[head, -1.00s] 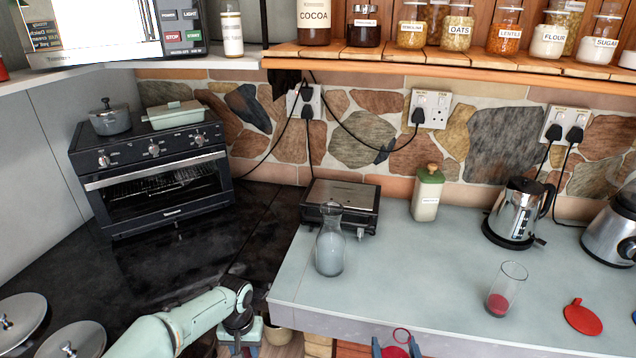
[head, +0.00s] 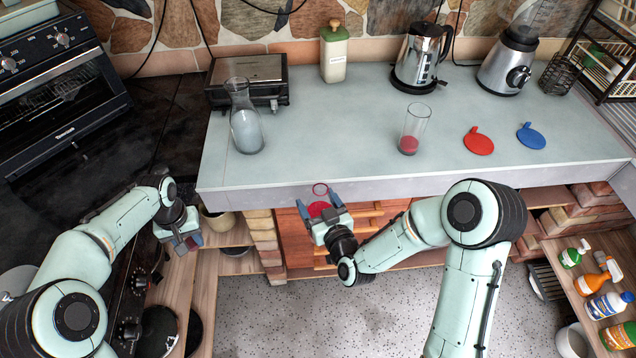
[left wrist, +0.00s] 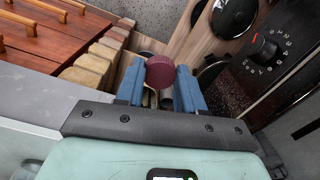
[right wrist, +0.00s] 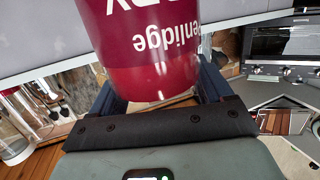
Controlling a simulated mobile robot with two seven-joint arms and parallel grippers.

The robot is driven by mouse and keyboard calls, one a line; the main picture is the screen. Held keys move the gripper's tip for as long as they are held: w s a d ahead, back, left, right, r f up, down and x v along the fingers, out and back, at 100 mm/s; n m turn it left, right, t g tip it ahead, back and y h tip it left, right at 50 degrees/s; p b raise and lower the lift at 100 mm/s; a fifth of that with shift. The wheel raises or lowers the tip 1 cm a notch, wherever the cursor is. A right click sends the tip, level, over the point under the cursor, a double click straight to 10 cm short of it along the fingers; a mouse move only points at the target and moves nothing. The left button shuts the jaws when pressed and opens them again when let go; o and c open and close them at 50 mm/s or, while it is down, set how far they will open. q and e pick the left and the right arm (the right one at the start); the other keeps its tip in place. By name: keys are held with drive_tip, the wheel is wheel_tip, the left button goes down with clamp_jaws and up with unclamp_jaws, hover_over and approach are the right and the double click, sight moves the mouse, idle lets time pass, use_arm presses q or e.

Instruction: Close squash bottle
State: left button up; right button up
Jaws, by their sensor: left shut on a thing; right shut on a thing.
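My left gripper (head: 186,244) is low at the left, below the counter's front edge. In the left wrist view its fingers are shut on a round, ridged maroon cap (left wrist: 160,71). My right gripper (head: 319,206) is in front of the counter, in the middle of the head view. It is shut on the squash bottle, whose red label with white lettering (right wrist: 140,35) fills much of the right wrist view. In the head view only a small red part of the bottle (head: 319,210) and a ring above it show. Cap and bottle are well apart.
A drinking glass with red liquid (head: 409,145) and a carafe (head: 246,131) stand on the grey counter (head: 320,150). The kettle (head: 418,60) and blender (head: 508,62) stand behind. Floor space below is open.

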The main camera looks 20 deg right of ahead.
drive_tip(key=w+a+f+n+g+y, duration=0.1)
drive_tip(key=a+f+n+y, duration=0.2)
drive_tip(key=a, duration=0.3)
drive_tip(key=w+a+f+n+g+y, duration=0.2)
drive_tip(key=a+f+n+y, duration=0.1)
drive_tip(key=a+y, duration=0.3)
drive_tip(key=shift+w+f+n+g, duration=0.2)
drive_tip(key=shift+f+n+g, duration=0.1)
drive_tip(key=shift+n, duration=0.2)
use_arm(q)
drive_tip(key=d+r, duration=0.7)
drive_tip(key=d, duration=0.4)
drive_tip(key=d+r, duration=0.8)
drive_tip(key=d, duration=0.3)
drive_tip(key=shift+w+d, duration=0.15)
drive_tip(key=shift+w, duration=0.05)
drive_tip(key=shift+f, duration=1.95)
drive_tip(key=shift+f, duration=0.1)
drive_tip(key=shift+f, duration=0.8)
